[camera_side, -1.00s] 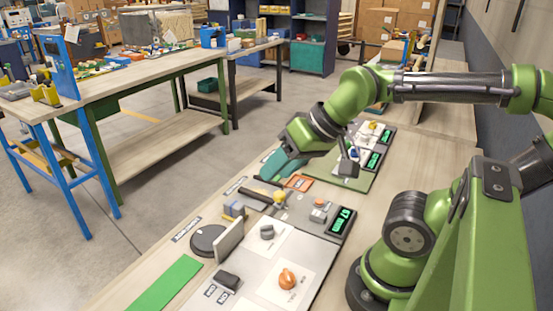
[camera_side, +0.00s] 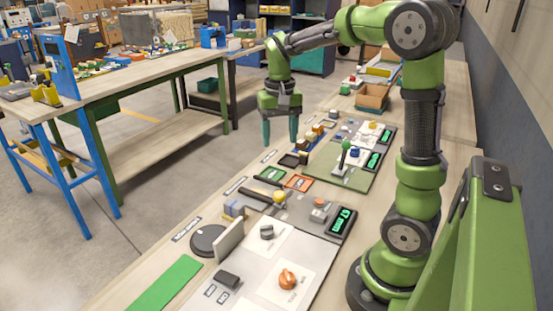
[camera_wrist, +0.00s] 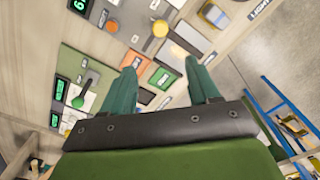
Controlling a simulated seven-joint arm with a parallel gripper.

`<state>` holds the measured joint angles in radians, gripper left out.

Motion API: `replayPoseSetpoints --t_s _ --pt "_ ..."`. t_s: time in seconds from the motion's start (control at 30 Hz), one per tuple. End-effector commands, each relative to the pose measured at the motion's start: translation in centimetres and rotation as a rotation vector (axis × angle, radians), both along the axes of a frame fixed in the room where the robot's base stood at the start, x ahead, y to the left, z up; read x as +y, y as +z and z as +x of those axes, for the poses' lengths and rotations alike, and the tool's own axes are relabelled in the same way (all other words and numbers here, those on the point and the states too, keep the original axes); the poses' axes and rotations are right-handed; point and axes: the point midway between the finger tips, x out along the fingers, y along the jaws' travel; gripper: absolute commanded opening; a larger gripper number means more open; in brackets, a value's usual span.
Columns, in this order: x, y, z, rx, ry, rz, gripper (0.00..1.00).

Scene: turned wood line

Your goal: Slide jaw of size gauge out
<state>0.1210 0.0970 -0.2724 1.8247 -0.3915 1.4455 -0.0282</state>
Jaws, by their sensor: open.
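I cannot tell for sure which fixture is the size gauge, as the small labels are not legible. A candidate is the dark bar (camera_side: 248,193) beside a yellow knob (camera_side: 279,197) on the near bench; the yellow knob also shows in the wrist view (camera_wrist: 160,28). A grey-blue block (camera_side: 235,208) sits just nearer. My gripper (camera_side: 280,140) is open and empty, pointing down above the bench's left edge, beyond the dark bar.
A green-handled lever (camera_side: 345,147) stands on a green panel to the right of my gripper. The near panel carries an orange knob (camera_side: 287,279), an upright pale plate (camera_side: 229,241) and a green display (camera_side: 342,221). A cardboard-coloured bin (camera_side: 372,98) stands farther back.

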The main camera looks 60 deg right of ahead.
Motion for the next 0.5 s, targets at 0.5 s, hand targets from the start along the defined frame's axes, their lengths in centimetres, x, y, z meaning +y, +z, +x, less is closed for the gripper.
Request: replayPoseSetpoints --t_s 0.5 --pt "0.2 -9.8 -0.2 0.01 0.002 0.006 0.6"
